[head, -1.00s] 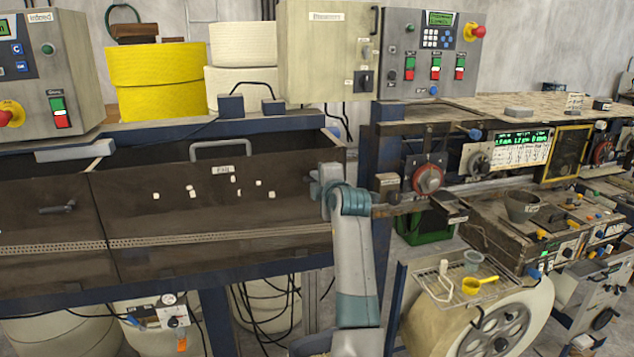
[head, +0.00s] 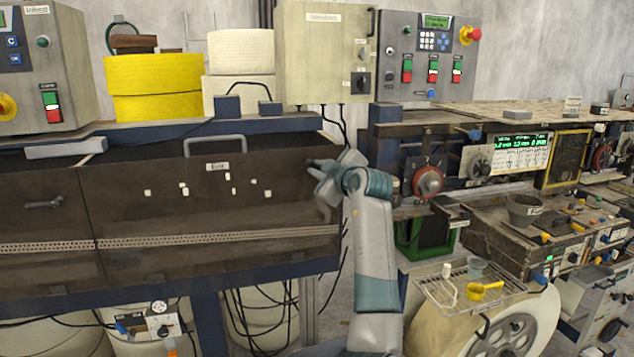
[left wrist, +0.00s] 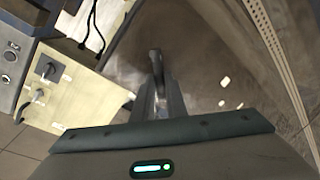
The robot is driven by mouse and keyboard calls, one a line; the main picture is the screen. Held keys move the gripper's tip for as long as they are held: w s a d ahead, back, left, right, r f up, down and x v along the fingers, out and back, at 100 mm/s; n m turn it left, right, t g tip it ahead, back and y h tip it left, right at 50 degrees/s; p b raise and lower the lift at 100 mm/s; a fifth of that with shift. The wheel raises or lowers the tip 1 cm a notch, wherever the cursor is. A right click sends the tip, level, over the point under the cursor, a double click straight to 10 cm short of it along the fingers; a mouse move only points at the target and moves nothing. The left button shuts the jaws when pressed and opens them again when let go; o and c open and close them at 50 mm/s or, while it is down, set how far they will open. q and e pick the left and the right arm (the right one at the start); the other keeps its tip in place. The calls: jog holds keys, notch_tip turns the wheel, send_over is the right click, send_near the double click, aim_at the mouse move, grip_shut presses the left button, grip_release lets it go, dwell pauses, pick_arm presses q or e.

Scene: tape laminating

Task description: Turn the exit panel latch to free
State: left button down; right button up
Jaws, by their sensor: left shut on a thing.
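The exit panel (head: 140,215) is a dark brown panel with a small label (head: 217,166), a grey bar handle on top and several white pieces in front. My left gripper (head: 318,168) is at its upper right end. In the left wrist view my left gripper (left wrist: 162,98) is shut on the dark latch (left wrist: 155,62), which stands out against the brown panel. In the head view the gripper hides this latch. How far the latch is turned I cannot tell. My right gripper is not in view.
Another dark latch handle (head: 43,203) sits on the panel section at the left. A cream switch box (head: 325,60) stands above and behind my gripper.

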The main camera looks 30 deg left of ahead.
pick_arm(q)
jog(key=shift+w+d+r+m+y+b, duration=0.2)
jog(key=shift+w+d+m+y+b, duration=0.15)
jog(key=shift+m+b, duration=0.8)
jog(key=shift+w+d+r+m+y+b, duration=0.2)
jog(key=shift+w+m+y+b, duration=0.25)
jog(key=shift+m, duration=1.2)
jog(key=shift+w+d+r+m+y+b, duration=0.2)
jog(key=shift+w+d+m+b, duration=0.1)
jog(key=shift+m+b, duration=0.9)
jog(key=shift+m, duration=0.3)
jog(key=c, duration=1.9)
grip_release()
jog(key=shift+c, duration=0.2)
jog(key=shift+o, duration=0.7)
jog(key=shift+f, duration=0.1)
jog(key=shift+d, duration=0.1)
